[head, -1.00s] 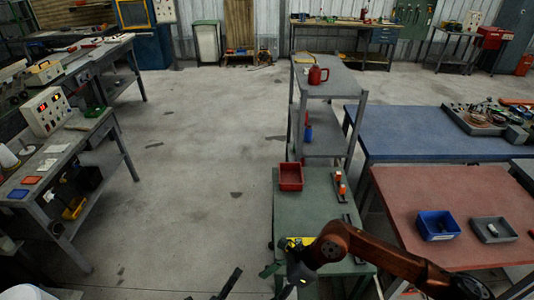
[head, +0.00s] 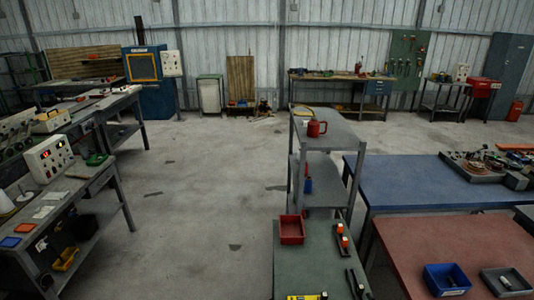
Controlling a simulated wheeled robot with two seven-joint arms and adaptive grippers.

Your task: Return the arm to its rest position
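Neither of my grippers shows in the head view now, and no part of my arms is visible. The green-topped bench (head: 322,262) stands at the bottom centre. On it are a red bin (head: 291,229), a dark strip with orange-red pieces (head: 342,240), a yellow item (head: 307,297) at the lower edge and a dark tool (head: 356,284). No gripper is seen touching any of these.
A grey shelf cart (head: 328,134) with a red can (head: 317,128) stands behind the green bench. Blue (head: 420,190) and red (head: 425,238) tables fill the right. A workbench with a control box (head: 48,160) is at left. The floor (head: 200,190) between is clear.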

